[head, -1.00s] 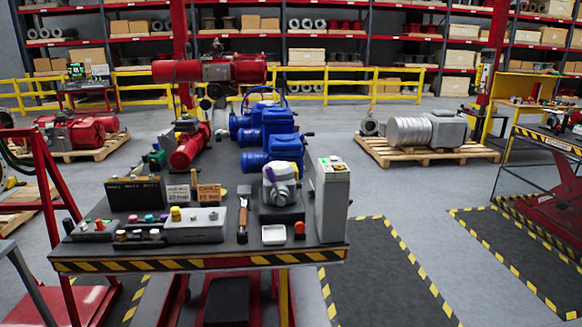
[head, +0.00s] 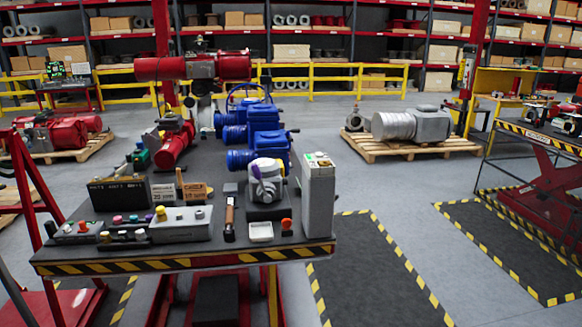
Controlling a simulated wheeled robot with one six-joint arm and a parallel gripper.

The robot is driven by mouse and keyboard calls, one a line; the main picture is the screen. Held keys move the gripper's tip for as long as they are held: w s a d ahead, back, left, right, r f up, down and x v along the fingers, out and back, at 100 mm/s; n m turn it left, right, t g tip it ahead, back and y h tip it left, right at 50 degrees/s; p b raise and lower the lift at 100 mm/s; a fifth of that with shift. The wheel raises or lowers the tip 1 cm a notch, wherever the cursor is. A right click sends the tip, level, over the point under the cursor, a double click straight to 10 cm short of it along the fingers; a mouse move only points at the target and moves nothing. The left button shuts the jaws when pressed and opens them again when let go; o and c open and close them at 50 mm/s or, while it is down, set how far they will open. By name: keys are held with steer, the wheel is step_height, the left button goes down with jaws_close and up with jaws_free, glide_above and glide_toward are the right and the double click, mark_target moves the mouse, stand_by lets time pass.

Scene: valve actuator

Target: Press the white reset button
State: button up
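A work table (head: 190,264) with a striped front edge stands in front of me in the head view. On its left part is a row of small button boxes. A low dark box (head: 123,238) at the front carries several pale buttons, one of them whitish (head: 122,234). A small box at the far left (head: 76,232) has coloured buttons. The labels are too small to read, so I cannot tell which button is the reset. My gripper is not in view.
A tall grey cabinet (head: 317,200) stands at the table's right end, beside a white and grey device (head: 266,182). Blue actuators (head: 262,135) stand behind. A red frame (head: 35,190) is at the left. Striped floor areas (head: 365,265) lie clear at the right.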

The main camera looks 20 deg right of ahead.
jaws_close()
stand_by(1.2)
